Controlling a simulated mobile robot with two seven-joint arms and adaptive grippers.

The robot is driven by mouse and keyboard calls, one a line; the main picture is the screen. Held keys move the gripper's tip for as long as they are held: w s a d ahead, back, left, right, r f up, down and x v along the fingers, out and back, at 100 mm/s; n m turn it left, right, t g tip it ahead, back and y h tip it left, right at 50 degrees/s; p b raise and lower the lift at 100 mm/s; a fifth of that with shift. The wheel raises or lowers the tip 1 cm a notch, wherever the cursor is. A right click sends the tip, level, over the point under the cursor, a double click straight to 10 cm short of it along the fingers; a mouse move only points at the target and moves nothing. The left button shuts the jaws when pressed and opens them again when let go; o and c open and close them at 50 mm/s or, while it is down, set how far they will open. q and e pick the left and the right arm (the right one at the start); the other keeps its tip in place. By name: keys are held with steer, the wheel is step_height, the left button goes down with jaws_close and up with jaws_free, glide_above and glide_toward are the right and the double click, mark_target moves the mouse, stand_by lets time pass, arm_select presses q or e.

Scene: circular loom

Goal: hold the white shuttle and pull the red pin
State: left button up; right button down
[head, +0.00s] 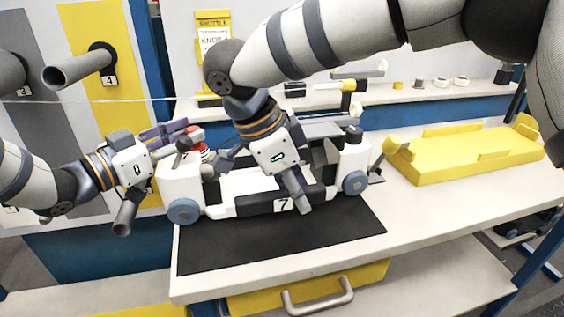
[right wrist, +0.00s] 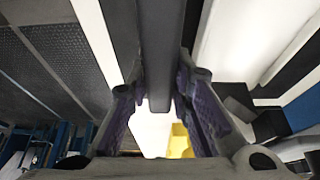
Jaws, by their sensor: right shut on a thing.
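The white shuttle (head: 247,206), marked 7 and with blue-grey wheels, stands upright on a black mat on the table. My right gripper (head: 222,163) reaches down over it from the upper right. In the right wrist view, its purple-padded fingers (right wrist: 160,100) are shut on a dark grey bar (right wrist: 160,50), seemingly the shuttle's handle. The red pin (head: 196,134) shows at the shuttle's left end, partly hidden. My left gripper (head: 180,136) is beside it on the left, with its purple inner pads showing and its fingers apart. I cannot tell whether it touches the pin.
A yellow tray (head: 455,167) lies at the right of the table (head: 425,213). A shelf behind holds small parts. Grey pegs (head: 75,70) stick out from the panel at the left, and a white thread (head: 130,101) runs across there. The front of the black mat (head: 270,250) is clear.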

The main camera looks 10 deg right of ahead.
arm_select(q)
jaws_close()
arm_select(e)
steer(key=shift+f, duration=0.1)
arm_select(q)
steer(key=shift+r, duration=0.1)
steer(key=shift+r, duration=2.05)
step_height(320, 180, up, 5)
